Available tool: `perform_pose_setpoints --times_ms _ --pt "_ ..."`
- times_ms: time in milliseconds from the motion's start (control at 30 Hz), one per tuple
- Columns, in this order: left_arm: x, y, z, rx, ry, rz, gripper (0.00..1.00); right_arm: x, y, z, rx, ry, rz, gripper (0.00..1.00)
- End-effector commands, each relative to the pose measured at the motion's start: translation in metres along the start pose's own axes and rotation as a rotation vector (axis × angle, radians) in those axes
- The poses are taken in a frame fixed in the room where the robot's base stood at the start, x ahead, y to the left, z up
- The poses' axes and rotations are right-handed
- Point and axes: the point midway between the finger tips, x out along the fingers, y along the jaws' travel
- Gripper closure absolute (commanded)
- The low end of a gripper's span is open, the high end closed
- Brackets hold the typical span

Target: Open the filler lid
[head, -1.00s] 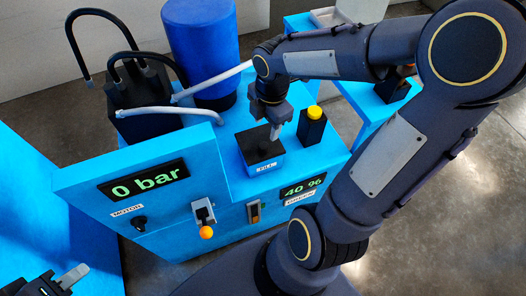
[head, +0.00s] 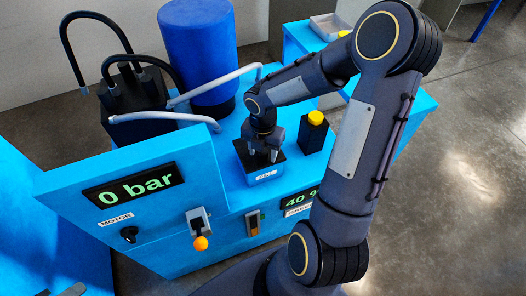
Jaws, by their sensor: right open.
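The filler (head: 262,174) is a black square block with a white label reading FILL on its front edge, set on the blue machine top. My right gripper (head: 262,158) points down at the top of the filler, with its fingers at or just above the lid. It is open. The fingers hide part of the lid, and I cannot tell whether they touch it. The lid looks closed.
A black post with a yellow cap (head: 315,118) stands close to the right of the filler. The blue front panel with the 0 bar display (head: 134,184) and an orange-knobbed lever (head: 201,243) are at the front left. A blue drum (head: 197,50) stands behind.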

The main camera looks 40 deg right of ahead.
Motion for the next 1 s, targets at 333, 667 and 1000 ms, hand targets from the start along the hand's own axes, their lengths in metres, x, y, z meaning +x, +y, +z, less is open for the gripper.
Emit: perform_pose_setpoints --times_ms 333,667,1000 --pt "0.0 0.0 0.0 0.0 0.0 0.0 0.66 0.0 0.0 0.0 0.001 0.0 0.0 0.67" --pt "0.0 0.0 0.0 0.0 0.0 0.0 0.66 0.0 0.0 0.0 0.001 0.0 0.0 1.0" --pt "-0.015 0.007 -0.008 0.0 0.0 0.0 0.66 -0.009 0.002 0.002 0.002 0.032 -0.031 1.0"
